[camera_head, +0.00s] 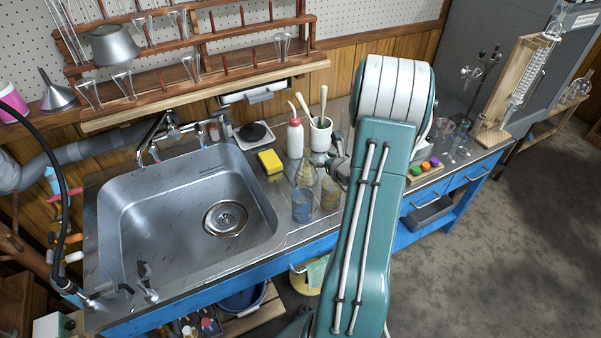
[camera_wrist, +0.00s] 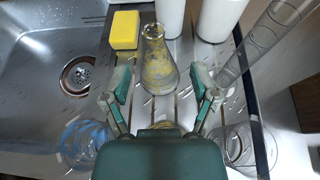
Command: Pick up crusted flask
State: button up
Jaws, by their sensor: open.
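The crusted flask (camera_wrist: 157,62) is a clear conical flask with yellow-brown crust on its glass. It stands upright on the ribbed metal drainboard beside the sink, and it also shows in the head view (camera_head: 307,174). In the wrist view my gripper (camera_wrist: 160,82) is open, with one finger on the left and one on the right of the flask's lower part. No contact between fingers and flask is visible. The gripper body hides the area nearest the camera. In the head view my arm hides most of the gripper.
A yellow sponge (camera_wrist: 125,30) and white containers stand behind the flask. A graduated glass cylinder (camera_wrist: 262,42) is close to the right finger. A blue-stained beaker (camera_head: 303,206) and a brown-stained beaker (camera_head: 331,194) stand in front. The empty sink (camera_head: 160,205) lies to the left.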

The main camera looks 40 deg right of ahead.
aim_at(308, 154)
jog(key=x, duration=0.4)
jog(key=shift+a, duration=0.3)
jog(key=x, duration=0.4)
jog(key=shift+w+a+f, duration=0.15)
jog(key=shift+a+f, duration=0.05)
jog(key=shift+f, duration=0.1)
jog(key=shift+w+d+f, duration=0.1)
jog(key=shift+d, duration=0.35)
jog(key=shift+a, duration=0.4)
grip_shut()
